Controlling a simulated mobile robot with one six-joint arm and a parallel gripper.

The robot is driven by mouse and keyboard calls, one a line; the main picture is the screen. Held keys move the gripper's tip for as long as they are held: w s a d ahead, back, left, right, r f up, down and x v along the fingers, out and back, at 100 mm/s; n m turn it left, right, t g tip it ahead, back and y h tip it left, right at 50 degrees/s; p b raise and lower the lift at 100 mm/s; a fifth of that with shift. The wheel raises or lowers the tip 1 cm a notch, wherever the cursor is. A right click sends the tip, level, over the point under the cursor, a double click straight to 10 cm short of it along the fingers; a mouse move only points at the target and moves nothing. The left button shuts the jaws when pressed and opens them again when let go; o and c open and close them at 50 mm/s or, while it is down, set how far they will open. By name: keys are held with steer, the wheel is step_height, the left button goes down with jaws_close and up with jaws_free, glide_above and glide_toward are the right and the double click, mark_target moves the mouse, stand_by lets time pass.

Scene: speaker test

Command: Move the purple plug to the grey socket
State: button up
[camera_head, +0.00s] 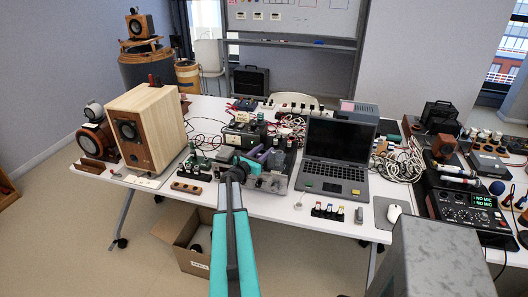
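My teal arm reaches up from the bottom middle to the white table. My gripper (257,164) is over the cluttered middle of the table, left of the open laptop (335,155). Its fingertips are small and dark against the equipment, so I cannot tell if they are open or shut. A dull purplish shape (251,153) shows right at the gripper; I cannot tell whether it is the purple plug or part of the gripper. I cannot make out the grey socket among the dark devices there, and my arm hides part of that area.
A wooden speaker (160,120) stands on the left of the table (262,203). Loose cables (399,165) lie right of the laptop. A white mouse (394,213) and an audio mixer (465,207) are at the right. A cardboard box (178,245) stands on the floor under the table.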

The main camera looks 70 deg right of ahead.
mark_target(258, 157)
steer(key=shift+s+p, duration=0.15)
steer(key=shift+p, duration=0.35)
steer(key=shift+a+f+b, duration=0.15)
steer(key=shift+a+b, duration=0.15)
steer(key=b+v, duration=0.2)
steer(key=v, duration=0.2)
steer(key=shift+a, duration=0.15)
steer(key=b+v, duration=0.3)
steer(key=v, duration=0.6)
steer(key=shift+r, duration=0.25)
